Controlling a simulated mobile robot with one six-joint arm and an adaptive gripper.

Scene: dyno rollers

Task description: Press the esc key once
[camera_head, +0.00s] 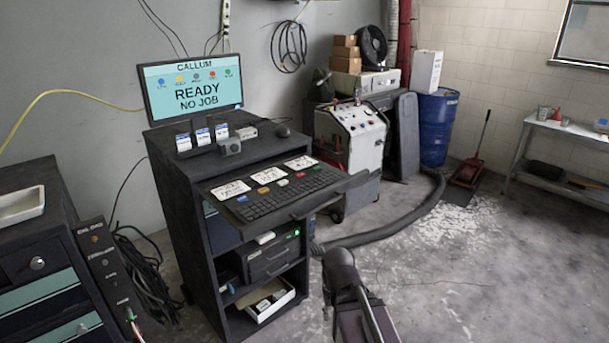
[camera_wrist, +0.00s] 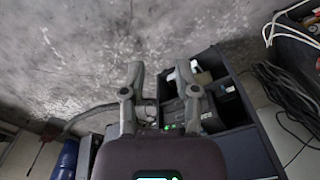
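The black keyboard (camera_head: 290,194) lies on the pulled-out tray of the dark computer cart in the head view. Its key legends are too small to read, so I cannot tell the esc key apart. The monitor (camera_head: 192,86) above shows "READY NO JOB". My gripper (camera_wrist: 160,82) has its two fingers spread in the wrist view, with nothing between them. The fingertips are not clear in the head view, where a dark part of my arm shows at the bottom, in front of the cart and lower than the keyboard. The keyboard is not visible in the wrist view.
White cards and small coloured blocks lie along the back of the tray (camera_head: 337,186). A mouse (camera_head: 282,131) sits on the cart top. A dark hose (camera_head: 400,225) runs over the floor behind my arm. A drawer cabinet (camera_head: 40,245) stands left. Floor at the right is open.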

